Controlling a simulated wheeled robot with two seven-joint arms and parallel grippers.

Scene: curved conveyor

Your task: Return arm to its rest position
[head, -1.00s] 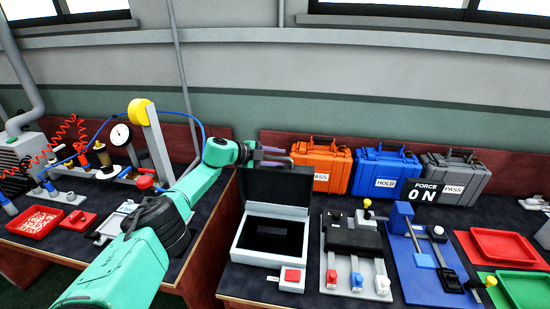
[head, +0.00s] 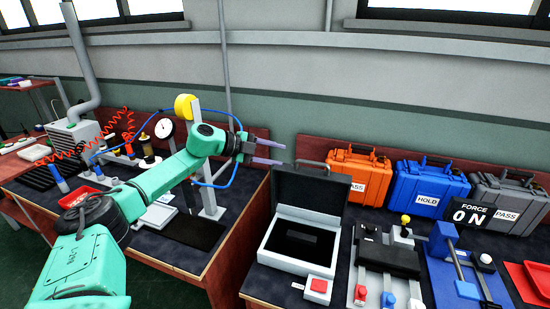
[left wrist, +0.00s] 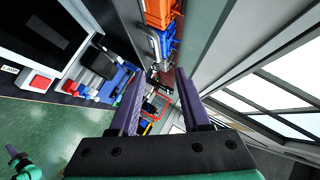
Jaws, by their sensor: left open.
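My left arm, green with dark joints, comes in from the lower left of the head view. Its left gripper (head: 268,152) is raised over the gap between the two benches, left of the open black-lidded case (head: 312,196). The two purple fingers are apart with nothing between them, and they point right. In the left wrist view the left gripper (left wrist: 162,104) also shows its two fingers spread and empty. My right gripper is in neither view.
Orange (head: 357,177), blue (head: 428,190) and grey (head: 508,203) cases stand along the back of the right bench. Clamp fixtures and a red button box (head: 319,288) sit in front. A post with a yellow top (head: 187,107), a gauge (head: 165,128) and blue tubing stand behind my left arm.

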